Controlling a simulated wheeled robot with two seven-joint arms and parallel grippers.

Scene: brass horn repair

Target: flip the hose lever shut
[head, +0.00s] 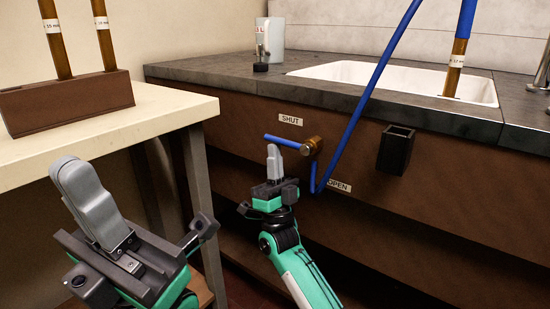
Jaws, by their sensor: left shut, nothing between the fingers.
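The hose lever (284,141) is a blue bar on a brass valve (313,144) on the brown cabinet front. It points left from the valve, just below the SHUT label (290,120). The OPEN label (340,187) is lower right of the valve. A blue hose (360,105) rises from below the valve to the upper right. My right gripper (273,152) is just below the lever, fingers up; I cannot tell whether it touches the lever. Its fingers overlap, so any gap is hidden. My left gripper (78,175) is shut and empty, lower left, away from the lever.
A pale bench (165,112) at left carries a brown block (70,103) with upright tubes. A black holder (396,150) sticks out right of the hose.

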